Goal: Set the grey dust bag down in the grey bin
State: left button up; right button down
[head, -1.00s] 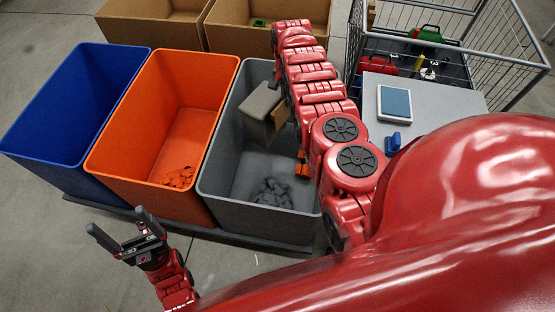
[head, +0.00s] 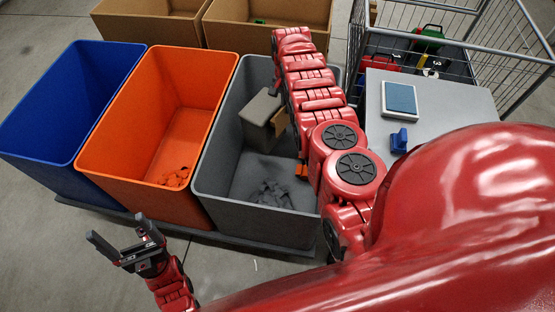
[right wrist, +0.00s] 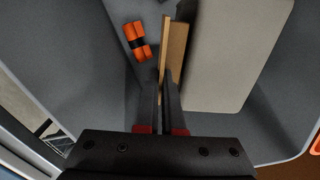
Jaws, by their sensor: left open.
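The grey dust bag (head: 260,108) is inside the grey bin (head: 215,181), near its back. It also shows in the right wrist view (right wrist: 228,50), with a brown card-like plate (right wrist: 178,52) along its side. My right gripper (right wrist: 161,90) has its fingers close together on either side of this plate's edge. In the head view my arm hides this gripper. Whether the bag's underside touches the bin floor cannot be told. My left gripper (head: 124,243) is open and empty, in front of the bins and apart from them.
A small orange and black object (right wrist: 138,41) is near the right gripper. Grey scraps (head: 272,193) lie on the bin floor. An orange bin (head: 100,182) and a blue bin (head: 45,168) stand to the left, cardboard boxes (head: 160,30) behind, a grey table (head: 440,115) to the right.

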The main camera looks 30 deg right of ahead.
aim_at(285, 122)
jog(key=shift+f+b, duration=5.3)
jog(key=shift+f, duration=0.15)
jog(key=shift+f+b, duration=2.45)
jog(key=shift+b, duration=0.05)
jog(key=c, duration=1)
grip_release()
jog(key=shift+o, duration=0.2)
notch_tip(285, 122, up, 7)
jog(key=p, duration=0.4)
jog(key=shift+w+a, duration=0.1)
jog(key=shift+a, duration=0.05)
notch_tip(285, 122, up, 10)
jog(key=shift+w+r+p, duration=0.1)
jog(key=shift+r+p, duration=0.1)
jog(key=shift+p, duration=0.2)
